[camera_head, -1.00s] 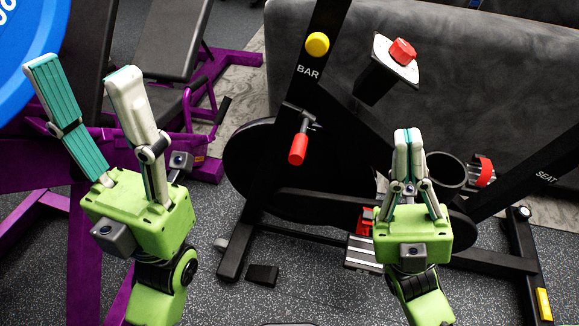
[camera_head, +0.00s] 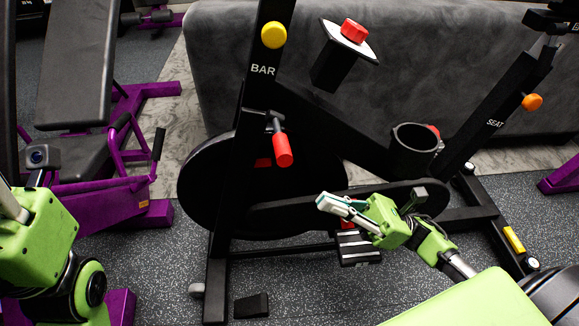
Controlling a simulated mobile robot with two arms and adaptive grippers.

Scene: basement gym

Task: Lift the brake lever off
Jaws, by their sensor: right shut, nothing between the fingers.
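The brake lever (camera_head: 282,150) is a red-ended handle on a dark bracket on the bike's front post, below the word BAR. It hangs down, tilted slightly to the right. My right gripper (camera_head: 322,201) is below and right of the lever, apart from it, pointing left. Its fingers are together with nothing between them. My left gripper's green body (camera_head: 35,235) shows at the left edge; its fingertips are out of the picture.
The exercise bike (camera_head: 225,190) has a yellow knob (camera_head: 274,35), a red knob (camera_head: 354,30), a cup holder (camera_head: 414,140) and a pedal (camera_head: 357,246). A purple bench (camera_head: 110,203) stands left. A grey sofa (camera_head: 215,60) is behind. Speckled floor (camera_head: 320,290) lies open in front.

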